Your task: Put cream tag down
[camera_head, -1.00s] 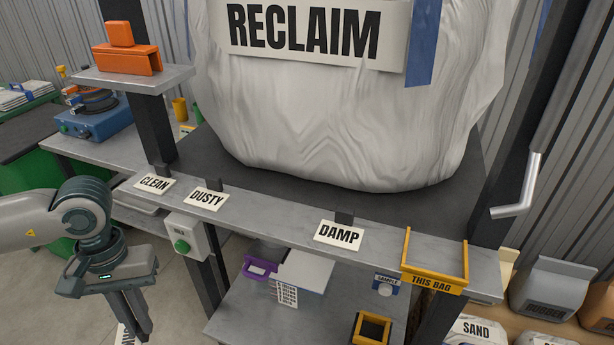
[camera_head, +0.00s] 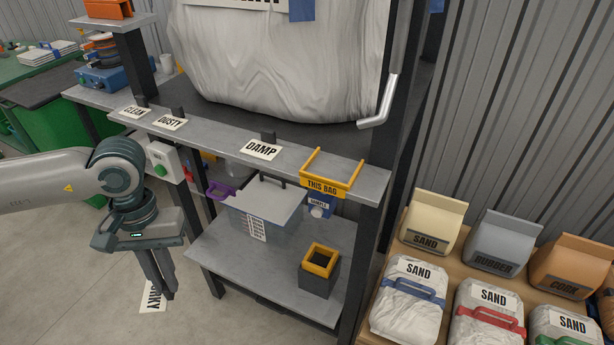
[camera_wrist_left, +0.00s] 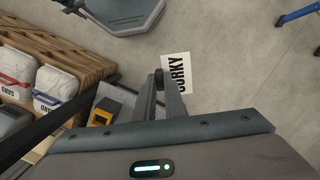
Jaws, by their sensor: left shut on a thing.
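My left gripper (camera_head: 166,290) points down in the head view, shut on a cream tag (camera_head: 152,299) with black letters. The tag hangs at the fingertips above the bare floor, left of the bench's lower shelf. The fingers hide part of its word; "ORKY" can be read on the tag in the left wrist view (camera_wrist_left: 181,72), where it sits at the tips of the gripper (camera_wrist_left: 168,82).
Tags CLEAN (camera_head: 134,112), DUSTY (camera_head: 171,124) and DAMP (camera_head: 261,151) lie along the bench's front ledge, beside a yellow THIS BAG frame (camera_head: 323,187). A lidded box (camera_head: 268,202) and yellow-rimmed bin (camera_head: 316,279) stand on the lower shelf. Sand bags (camera_head: 409,290) lie at right.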

